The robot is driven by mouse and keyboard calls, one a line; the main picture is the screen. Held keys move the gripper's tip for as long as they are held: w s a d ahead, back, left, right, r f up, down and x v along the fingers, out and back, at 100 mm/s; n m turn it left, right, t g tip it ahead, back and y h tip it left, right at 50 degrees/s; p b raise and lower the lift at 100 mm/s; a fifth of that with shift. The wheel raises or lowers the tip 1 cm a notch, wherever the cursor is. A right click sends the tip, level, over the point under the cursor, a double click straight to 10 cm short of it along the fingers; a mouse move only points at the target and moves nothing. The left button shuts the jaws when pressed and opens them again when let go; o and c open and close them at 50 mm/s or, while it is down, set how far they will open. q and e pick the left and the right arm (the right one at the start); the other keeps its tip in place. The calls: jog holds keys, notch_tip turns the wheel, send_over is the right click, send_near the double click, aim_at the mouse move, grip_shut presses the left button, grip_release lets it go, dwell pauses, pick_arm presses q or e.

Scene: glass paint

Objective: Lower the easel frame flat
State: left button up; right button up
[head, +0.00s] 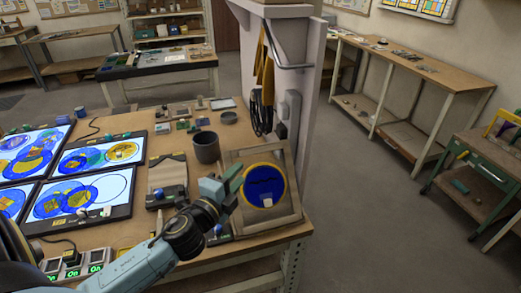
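The wooden easel frame (286,160) stands at the right front corner of the workbench and looks tilted. A round blue glass panel (265,188) with a yellow rim rests on it. A small white piece shows low on the panel. My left gripper (236,181) is at the left edge of the easel, overlapping the panel's left side in the view. Its blue-grey fingers are seen from behind, so I cannot tell whether they touch the frame or are shut. My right gripper is not in view.
A dark grey cup (206,147) stands just behind my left gripper. Lit light panels (104,154) with round designs cover the bench's left side. A post (301,100) with hanging straps rises behind the easel. Open floor (355,215) lies right of the bench.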

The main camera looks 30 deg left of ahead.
aim_at(261, 150)
pick_arm(q)
jog(key=w, duration=0.4)
jog(key=w+p, duration=0.1)
jog(key=w, duration=0.3)
jog(key=w+a, duration=0.1)
jog(key=w, duration=0.4)
jog(key=shift+w+f, duration=0.1)
grip_shut()
